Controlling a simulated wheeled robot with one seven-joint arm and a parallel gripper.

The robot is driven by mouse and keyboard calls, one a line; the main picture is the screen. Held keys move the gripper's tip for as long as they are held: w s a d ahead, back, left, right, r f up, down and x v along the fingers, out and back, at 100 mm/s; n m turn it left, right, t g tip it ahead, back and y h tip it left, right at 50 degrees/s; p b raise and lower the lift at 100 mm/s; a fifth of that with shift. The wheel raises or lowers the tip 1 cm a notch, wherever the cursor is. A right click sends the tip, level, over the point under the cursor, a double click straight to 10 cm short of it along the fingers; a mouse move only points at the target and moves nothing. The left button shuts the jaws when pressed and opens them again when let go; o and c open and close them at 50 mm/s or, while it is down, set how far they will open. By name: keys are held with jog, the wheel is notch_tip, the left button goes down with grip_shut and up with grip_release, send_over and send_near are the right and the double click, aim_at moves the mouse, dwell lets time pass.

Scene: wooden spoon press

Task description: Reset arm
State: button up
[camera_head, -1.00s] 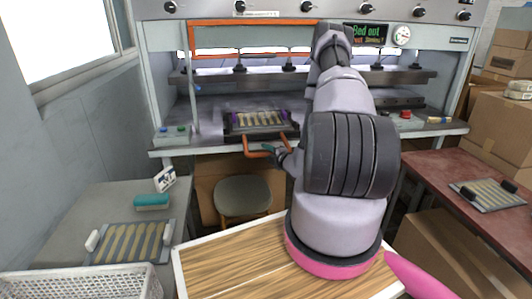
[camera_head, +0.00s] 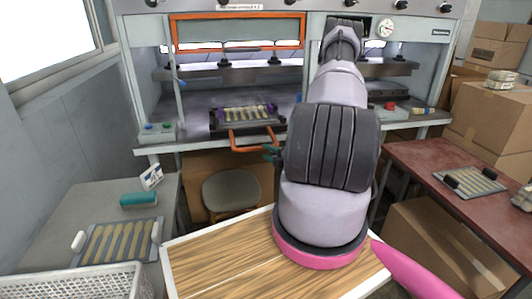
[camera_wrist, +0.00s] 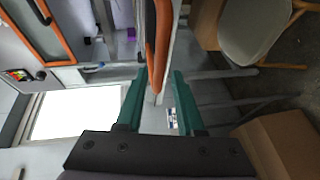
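My gripper (camera_wrist: 158,90) is open, with its two green fingers apart in the wrist view. The orange handle (camera_wrist: 163,30) lies ahead of the fingers, its near end around the gap between the tips; I cannot tell if it touches them. In the head view the handle (camera_head: 252,143) sticks out from the front of a dark mould tray (camera_head: 215,123) holding several wooden spoon pieces (camera_head: 245,112) on the press bed. My gripper (camera_head: 271,153) is at the handle's right end, low and partly hidden by my arm.
The press (camera_head: 150,70) stands behind, with an orange-framed guard (camera_head: 238,45) raised. A left table (camera_head: 60,215) holds a spoon tray (camera_head: 118,240), a teal block (camera_head: 138,199) and a white basket (camera_head: 80,283). A stool (camera_head: 230,190) is below. A red table (camera_head: 430,165) and boxes (camera_head: 492,105) are right.

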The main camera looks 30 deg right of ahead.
jog(key=a+r+n+g+y, duration=0.4)
jog(key=a+r+n+y, duration=0.2)
jog(key=a+r+n, duration=0.35)
jog(key=a+r+n+g+y, duration=0.3)
jog(key=a+r+n+y, duration=0.35)
jog(key=r+n, duration=0.5)
jog(key=s+a+r+n+g+h, duration=0.3)
jog(key=s+r+n+g, duration=0.15)
jog(key=s+n, duration=0.4)
jog(key=s+a+r+n+g+h, duration=0.3)
jog(key=s+r+n+h, duration=0.15)
jog(key=n, duration=0.65)
jog(key=s+d+r+n+t+h, duration=0.2)
jog(key=d+r+n+t, duration=0.1)
jog(key=r+n, duration=0.1)
jog(key=s+d+r+n+t+h, duration=0.2)
jog(key=r+n+t+h, duration=0.1)
jog(key=r+n, duration=0.2)
notch_tip(320, 180, up, 2)
jog(key=shift+s+d+r, duration=0.1)
jog(key=shift+s+d, duration=0.2)
jog(key=shift+d, duration=0.1)
